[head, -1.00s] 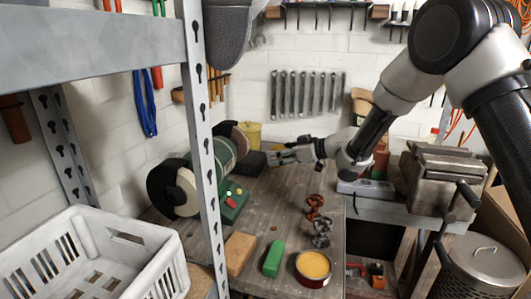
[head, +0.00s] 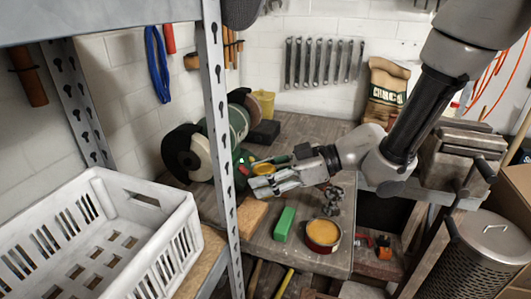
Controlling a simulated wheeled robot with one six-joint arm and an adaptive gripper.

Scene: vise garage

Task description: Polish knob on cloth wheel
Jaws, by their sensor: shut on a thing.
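My gripper (head: 262,184) is shut and reaches left over the workbench. A round brass-yellow knob (head: 263,168) shows at its fingertips; the fingers hide part of it. The green bench grinder (head: 238,122) stands at the back left of the bench. Its near side carries a pale wheel (head: 201,158), which looks like the cloth wheel, beside a black guard. The knob is to the right of this wheel and appears apart from it.
On the bench are a wooden block (head: 250,216), a green bar (head: 285,224), an open tin of yellow paste (head: 322,235) and a grey valve handle (head: 333,196). A shelf post (head: 221,130) and white crate (head: 95,235) stand at left. A vise (head: 462,160) is at right.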

